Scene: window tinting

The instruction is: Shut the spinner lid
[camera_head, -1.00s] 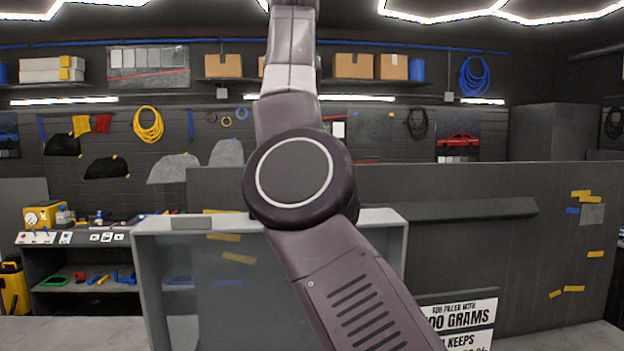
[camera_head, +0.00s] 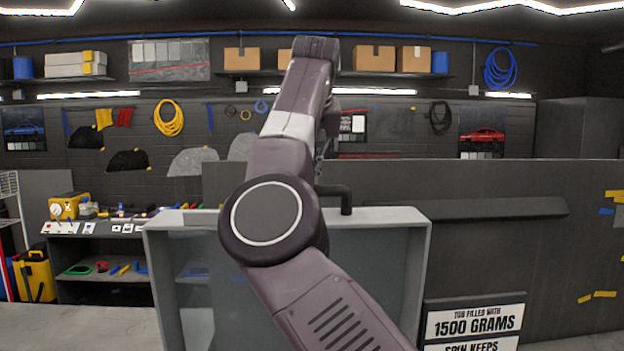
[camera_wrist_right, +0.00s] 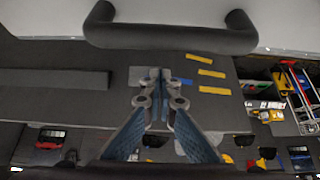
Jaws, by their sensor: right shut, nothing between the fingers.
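The spinner is a grey box with a see-through front (camera_head: 385,275), standing in the middle of the head view. A black bar handle (camera_head: 346,198) shows at its top edge, partly behind my right arm. In the right wrist view the same black handle (camera_wrist_right: 170,38) is on a light grey surface along the top of the picture. My right gripper (camera_wrist_right: 158,76) is shut and empty, pointing toward the handle, with a gap between them. In the head view its fingers are hidden behind the arm. I cannot tell how far the lid is open. My left gripper is out of view.
A dark panel with a ledge (camera_head: 490,208) stands behind and right of the spinner. A sign reading 1500 GRAMS (camera_head: 474,322) is at the lower right. A workbench with tools (camera_head: 95,228) is at the left. Open floor shows at the lower left.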

